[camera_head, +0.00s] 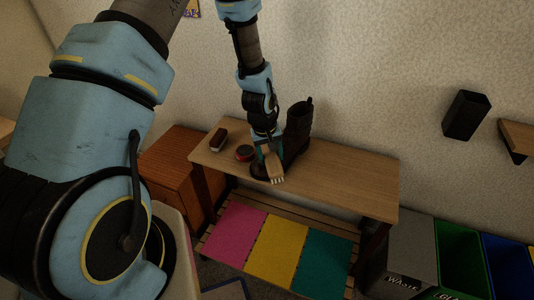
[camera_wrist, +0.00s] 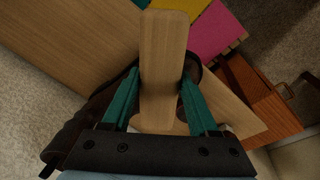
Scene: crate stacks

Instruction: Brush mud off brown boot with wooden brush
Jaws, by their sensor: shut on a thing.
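The dark brown boot (camera_head: 299,128) stands upright on the wooden bench, its toe partly hidden behind my gripper. In the wrist view the boot (camera_wrist: 85,122) is a dark shape at the left and behind the fingers. My gripper (camera_head: 267,150) points down over the boot's toe. Its teal fingers are shut on the wooden brush (camera_head: 274,168), whose pale bristles face the front of the bench. The brush's flat wooden body (camera_wrist: 163,62) fills the space between the fingers in the wrist view. Whether the brush touches the boot is unclear. Mud on the boot cannot be made out.
A round red-and-black tin (camera_head: 245,153) and a dark brush-like block (camera_head: 218,139) lie left of the boot. The bench top (camera_head: 350,183) is clear to the right. Pink, yellow and teal panels lie on the lower shelf. An orange-brown cabinet (camera_head: 172,165) stands left; bins stand right.

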